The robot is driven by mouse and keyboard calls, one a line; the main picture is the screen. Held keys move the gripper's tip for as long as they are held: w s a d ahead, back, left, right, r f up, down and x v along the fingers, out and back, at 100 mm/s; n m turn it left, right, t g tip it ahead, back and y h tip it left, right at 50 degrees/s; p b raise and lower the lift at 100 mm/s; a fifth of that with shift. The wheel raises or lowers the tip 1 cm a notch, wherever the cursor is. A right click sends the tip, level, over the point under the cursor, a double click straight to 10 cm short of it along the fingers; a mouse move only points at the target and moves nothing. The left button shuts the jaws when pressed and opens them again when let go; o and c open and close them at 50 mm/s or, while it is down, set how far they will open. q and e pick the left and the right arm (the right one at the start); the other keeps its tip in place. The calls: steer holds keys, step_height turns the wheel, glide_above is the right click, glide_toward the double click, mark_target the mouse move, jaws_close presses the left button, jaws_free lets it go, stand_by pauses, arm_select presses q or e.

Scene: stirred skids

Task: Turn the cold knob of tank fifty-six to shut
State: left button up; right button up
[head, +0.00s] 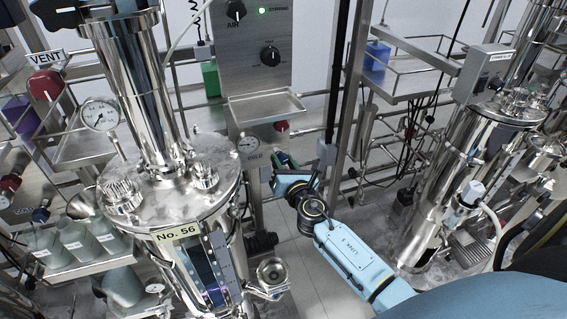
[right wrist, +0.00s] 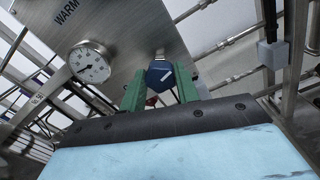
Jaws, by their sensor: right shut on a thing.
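Tank fifty-six (head: 175,190) is a polished steel vessel with a "No. 56" plate, at the left of the head view. A steel panel beside it carries a small gauge and a "COLD" label (head: 253,155). In the right wrist view a dark blue knob (right wrist: 161,74) with a slanted white mark sits on the panel. My right gripper (right wrist: 160,88) is shut on this blue knob, with a green finger on each side. In the head view the right gripper (head: 281,160) is at the panel, and the knob is largely hidden there. My left gripper is not in view.
A gauge (right wrist: 89,63) and a "WARM" label (right wrist: 67,12) are on the panel. A red knob (head: 281,126) is above my right gripper. A steel shelf (head: 262,107) projects above it. Pipes and frames stand to the right, with another steel tank (head: 440,190) beyond.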

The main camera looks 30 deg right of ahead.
steer(key=shift+f+m+b, duration=0.1)
steer(key=shift+m+b, duration=0.25)
steer(key=shift+m, duration=1.55)
steer(key=m+b, duration=0.1)
steer(key=m, duration=0.3)
steer(key=shift+m, duration=0.3)
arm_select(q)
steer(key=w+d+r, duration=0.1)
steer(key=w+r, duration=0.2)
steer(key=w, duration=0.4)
arm_select(e)
steer(key=m, duration=0.3)
steer(key=shift+m, duration=0.3)
steer(key=m, duration=0.3)
steer(key=shift+m, duration=0.4)
steer(key=m, duration=0.2)
steer(key=shift+m+p, duration=0.3)
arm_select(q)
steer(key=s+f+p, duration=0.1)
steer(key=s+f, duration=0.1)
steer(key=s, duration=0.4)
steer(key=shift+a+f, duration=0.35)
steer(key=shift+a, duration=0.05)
arm_select(e)
steer(key=shift+m, duration=1.8)
